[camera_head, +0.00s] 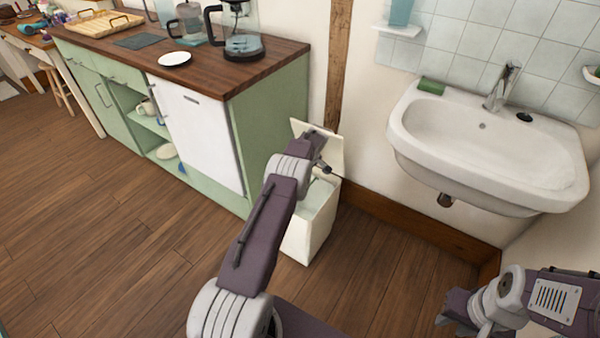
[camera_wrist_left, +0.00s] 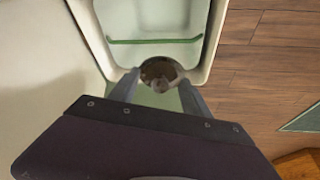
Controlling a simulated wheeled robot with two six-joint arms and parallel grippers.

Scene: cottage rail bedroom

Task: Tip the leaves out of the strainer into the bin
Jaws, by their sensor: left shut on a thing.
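The bin (camera_head: 303,238) is a cream box on the floor beside the green cabinet, its lid standing open at the back. In the left wrist view, its cream rim (camera_wrist_left: 217,40) and pale inside fill the top. My left gripper (camera_wrist_left: 160,88) is shut on the strainer (camera_wrist_left: 156,68), a small round thing with a dark brown middle, over the bin's opening. Whether the dark part is leaves is too small to tell. In the head view my arm mostly hides the strainer. My right gripper (camera_head: 455,318) is low at the right, away from the bin; its fingers are unclear.
The green cabinet (camera_head: 275,130) with a wooden worktop stands left of the bin. A glass coffee maker (camera_head: 243,35) and a white plate (camera_head: 175,59) are on it. A white sink (camera_head: 490,150) juts from the wall at right. The wooden floor at left is clear.

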